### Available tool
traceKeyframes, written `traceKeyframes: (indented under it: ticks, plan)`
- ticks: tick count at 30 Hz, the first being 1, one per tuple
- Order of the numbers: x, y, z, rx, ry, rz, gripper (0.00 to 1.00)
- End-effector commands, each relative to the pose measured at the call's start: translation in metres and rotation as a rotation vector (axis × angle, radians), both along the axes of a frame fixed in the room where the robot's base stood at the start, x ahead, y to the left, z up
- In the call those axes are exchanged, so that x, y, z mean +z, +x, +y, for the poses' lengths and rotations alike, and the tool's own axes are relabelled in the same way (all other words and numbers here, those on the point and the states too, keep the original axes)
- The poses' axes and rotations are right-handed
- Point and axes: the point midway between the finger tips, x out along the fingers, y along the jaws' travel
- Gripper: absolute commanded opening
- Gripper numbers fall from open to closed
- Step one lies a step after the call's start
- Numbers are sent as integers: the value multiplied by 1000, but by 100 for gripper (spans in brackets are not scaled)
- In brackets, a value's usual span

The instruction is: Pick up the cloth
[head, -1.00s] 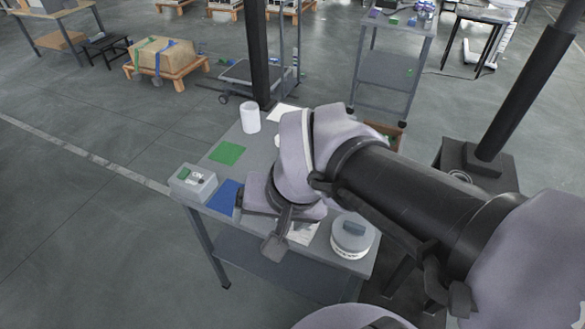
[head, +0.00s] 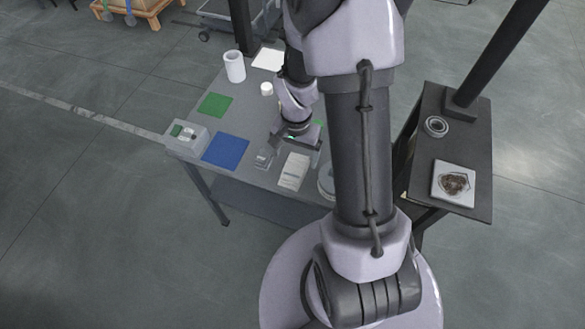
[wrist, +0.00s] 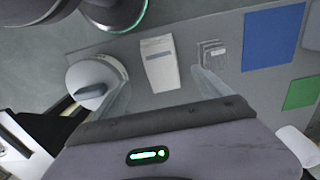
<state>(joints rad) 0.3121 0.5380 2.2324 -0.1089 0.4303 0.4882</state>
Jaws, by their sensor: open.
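A white folded rectangular item (head: 293,171), perhaps the cloth, lies flat near the table's front edge. In the wrist view it (wrist: 160,63) shows a printed-looking patch, so I cannot tell whether it is fabric. My gripper (head: 297,138) hangs over the table just behind it. In the wrist view my gripper (wrist: 161,82) is open and empty, with one pale finger on each side of the white item's near end. Their height above the table is hard to judge. A small grey stacked item (wrist: 213,55) lies beside the right finger.
A round lidded tub (wrist: 93,88) stands close to the left finger. A blue mat (head: 225,150), green mat (head: 215,104), grey box (head: 187,138), white roll (head: 234,66) and white sheet (head: 268,60) share the table. A dark side table (head: 462,145) stands right.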

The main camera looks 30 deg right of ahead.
Motion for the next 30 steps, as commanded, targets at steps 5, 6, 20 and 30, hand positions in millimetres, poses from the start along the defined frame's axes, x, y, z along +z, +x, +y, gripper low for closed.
traceKeyframes:
  ticks: [5,6,20,30]
  plan:
    - [-20,0,0,1,0,0,87]
    - [-24,0,0,1,0,0,87]
    - [-67,3,1,1,0,-1,83]
    - [-66,2,1,1,0,-1,22]
